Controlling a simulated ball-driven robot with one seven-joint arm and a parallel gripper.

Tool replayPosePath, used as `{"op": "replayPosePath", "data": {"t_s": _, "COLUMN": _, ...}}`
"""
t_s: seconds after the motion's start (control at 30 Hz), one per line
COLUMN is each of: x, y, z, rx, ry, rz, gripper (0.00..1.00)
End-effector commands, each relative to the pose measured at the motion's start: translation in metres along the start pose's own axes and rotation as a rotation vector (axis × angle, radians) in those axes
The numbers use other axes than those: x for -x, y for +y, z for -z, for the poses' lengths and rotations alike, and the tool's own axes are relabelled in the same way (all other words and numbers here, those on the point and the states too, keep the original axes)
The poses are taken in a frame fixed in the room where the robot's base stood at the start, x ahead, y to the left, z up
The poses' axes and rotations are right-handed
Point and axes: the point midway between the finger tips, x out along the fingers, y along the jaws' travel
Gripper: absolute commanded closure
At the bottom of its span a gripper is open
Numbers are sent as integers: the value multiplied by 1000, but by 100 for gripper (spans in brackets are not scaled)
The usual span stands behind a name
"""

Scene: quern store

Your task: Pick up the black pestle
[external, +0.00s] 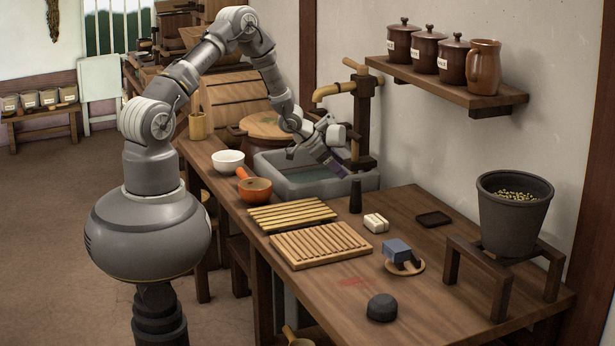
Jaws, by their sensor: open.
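A slim black upright piece (355,196), which looks like the black pestle, stands on the wooden counter just in front of the stone sink's right corner. My gripper (322,162) hangs over the stone sink, above and to the left of that piece and apart from it. It is open, and I see nothing held in it. Its fingers are small and partly hidden at this angle. A low black dome (381,307) also sits on the counter near the front edge.
The stone sink (275,177) has a wooden spout (340,90) behind it. Slatted racks (320,244), a white block (376,223), and a blue item (397,250) on a wooden disc lie nearby. A dark pot (513,218) stands at right. The counter's front right is mostly clear.

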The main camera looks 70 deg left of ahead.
Motion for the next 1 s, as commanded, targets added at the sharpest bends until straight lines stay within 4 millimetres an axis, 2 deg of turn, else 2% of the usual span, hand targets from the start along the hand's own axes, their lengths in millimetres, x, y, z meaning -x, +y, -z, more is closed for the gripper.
{"op": "replayPosePath", "data": {"t_s": 0.03, "x": 10, "y": 24, "z": 12, "rx": -32, "ry": 21, "rz": -77, "gripper": 34}}
{"op": "replayPosePath", "data": {"t_s": 0.1, "x": 9, "y": 53, "z": 8, "rx": -66, "ry": 42, "rz": -171, "gripper": 34}}
{"op": "replayPosePath", "data": {"t_s": 0.23, "x": 9, "y": 83, "z": 2, "rx": -91, "ry": 62, "rz": -266, "gripper": 34}}
{"op": "replayPosePath", "data": {"t_s": 0.47, "x": 3, "y": 90, "z": -1, "rx": -97, "ry": 66, "rz": -283, "gripper": 34}}
{"op": "replayPosePath", "data": {"t_s": 0.77, "x": -29, "y": 99, "z": -2, "rx": -99, "ry": 66, "rz": -281, "gripper": 34}}
{"op": "replayPosePath", "data": {"t_s": 1.0, "x": -65, "y": 110, "z": -4, "rx": -99, "ry": 66, "rz": -280, "gripper": 34}}
